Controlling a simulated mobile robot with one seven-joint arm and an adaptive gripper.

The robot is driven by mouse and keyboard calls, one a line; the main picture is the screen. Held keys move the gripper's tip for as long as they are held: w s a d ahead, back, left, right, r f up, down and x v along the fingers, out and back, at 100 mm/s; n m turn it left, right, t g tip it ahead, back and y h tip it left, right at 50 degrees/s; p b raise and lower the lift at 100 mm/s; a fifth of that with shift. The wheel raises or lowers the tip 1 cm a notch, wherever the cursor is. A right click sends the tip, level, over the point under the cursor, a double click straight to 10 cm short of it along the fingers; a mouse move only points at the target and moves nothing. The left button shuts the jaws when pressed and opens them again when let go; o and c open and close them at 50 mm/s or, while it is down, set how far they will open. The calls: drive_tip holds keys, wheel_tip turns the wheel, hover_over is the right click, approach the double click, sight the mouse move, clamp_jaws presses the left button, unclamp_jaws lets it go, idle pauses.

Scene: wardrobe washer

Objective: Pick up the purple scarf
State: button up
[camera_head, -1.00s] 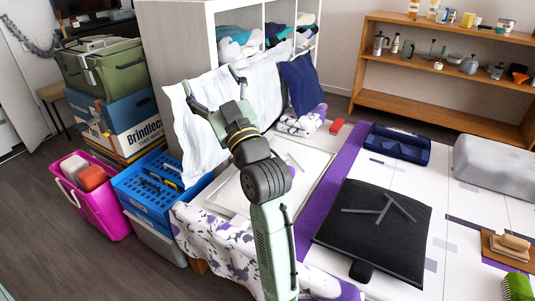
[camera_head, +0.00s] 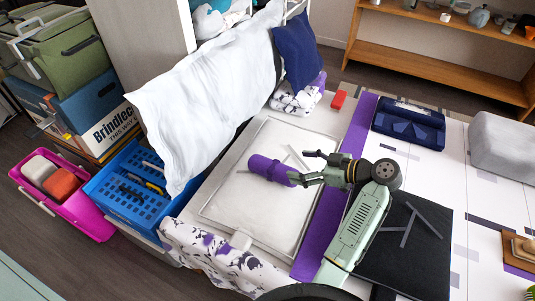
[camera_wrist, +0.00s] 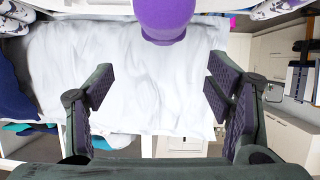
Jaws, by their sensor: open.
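The purple scarf (camera_head: 268,168) looks like a rolled, rounded bundle. It lies on the white, flat framed surface (camera_head: 262,210) on the bed. My gripper (camera_head: 299,166) is just to the right of the scarf, with its fingers spread and pointing left toward it. One finger looks close to the scarf's right end; I cannot tell if they touch. In the wrist view the scarf (camera_wrist: 165,16) shows at the top edge, partly cut off, beyond the open fingers (camera_wrist: 160,78). Nothing is between the fingers.
A white pillow (camera_head: 215,85) and a blue cushion (camera_head: 297,50) stand behind the scarf. A black pad (camera_head: 425,250) lies under my arm, beside a purple strip (camera_head: 325,222). A blue basket (camera_head: 130,195) and a pink basket (camera_head: 85,215) stand at the left.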

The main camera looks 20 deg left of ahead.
sight(276, 166)
drive_tip(key=shift+s+d+f, duration=0.1)
drive_tip(key=shift+d+f, duration=0.1)
drive_tip(key=shift+a+f, duration=0.15)
drive_tip(key=shift+a, duration=0.15)
drive_tip(key=p+x, duration=0.1)
drive_tip(key=x, duration=0.1)
drive_tip(key=p+x, duration=0.1)
drive_tip(key=x, duration=0.2)
drive_tip(key=shift+s+a+f, duration=0.1)
drive_tip(key=shift+a+f, duration=0.05)
drive_tip(key=shift+a, duration=0.15)
drive_tip(key=p+x, duration=0.1)
drive_tip(key=x, duration=0.3)
drive_tip(key=shift+f, duration=0.25)
drive_tip(key=shift+c, duration=0.2)
drive_tip(key=c, duration=1.5)
